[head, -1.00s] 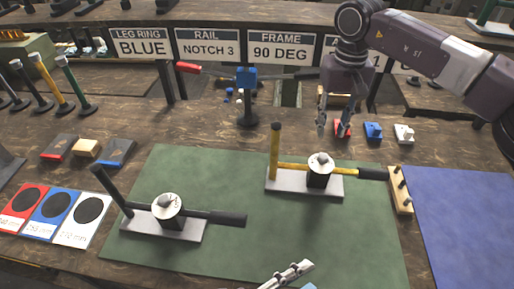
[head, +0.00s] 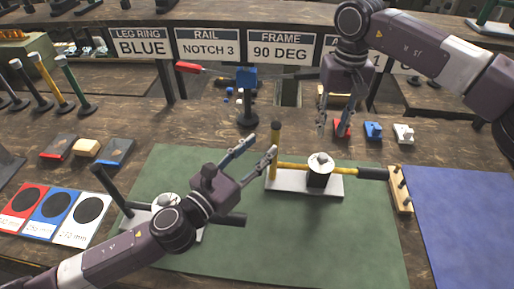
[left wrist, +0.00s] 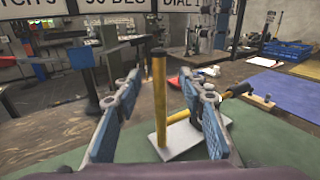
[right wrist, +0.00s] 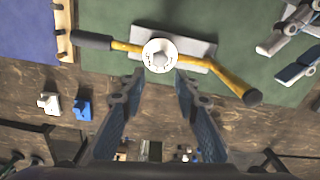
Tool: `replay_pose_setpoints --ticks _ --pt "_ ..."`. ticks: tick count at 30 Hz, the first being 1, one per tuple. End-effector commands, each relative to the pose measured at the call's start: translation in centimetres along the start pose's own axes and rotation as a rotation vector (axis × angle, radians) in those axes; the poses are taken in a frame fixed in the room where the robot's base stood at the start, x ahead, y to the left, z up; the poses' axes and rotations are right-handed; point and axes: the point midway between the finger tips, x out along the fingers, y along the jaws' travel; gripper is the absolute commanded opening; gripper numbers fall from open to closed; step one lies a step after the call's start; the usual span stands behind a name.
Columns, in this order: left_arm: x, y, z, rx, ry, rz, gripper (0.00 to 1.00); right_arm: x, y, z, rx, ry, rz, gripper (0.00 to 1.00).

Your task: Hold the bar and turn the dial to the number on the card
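The yellow press has an upright yellow bar (head: 275,140), a white dial (head: 320,162) and a yellow lever with a black grip on a pale base (head: 300,184). My left gripper (head: 262,147) is open beside the bar; the bar (left wrist: 158,95) shows between its fingers in the left wrist view, but I cannot tell whether it is within their reach. My right gripper (head: 332,130) is open and empty behind the dial; the right wrist view shows the dial (right wrist: 160,55) just beyond its fingertips. The dial card (left wrist: 197,52) reads "DIAL 1", its end partly hidden.
A second, black press (head: 110,185) stands front left on the green mat (head: 330,245), partly hidden by my left arm. A wooden peg block (head: 400,190) and blue mat (head: 460,215) lie at right. Small red, blue (head: 373,131) and white blocks stand behind.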

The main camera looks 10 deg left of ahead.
Motion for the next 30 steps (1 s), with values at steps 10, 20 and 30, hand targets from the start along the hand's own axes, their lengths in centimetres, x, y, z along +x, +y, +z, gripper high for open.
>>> replay_pose_setpoints --ticks 10,20,30 --pt "4.2 0.3 0.3 0.02 -0.006 0.005 0.38 0.0 0.0 0.0 0.0 0.0 0.0 0.29" --pt "7.7 0.2 0.2 0.02 -0.004 0.003 0.38 0.0 0.0 0.0 0.0 0.0 0.0 0.29" --pt "7.9 0.2 0.2 0.019 -0.003 0.003 0.33 0.0 0.0 0.0 0.0 0.0 0.0 0.29"
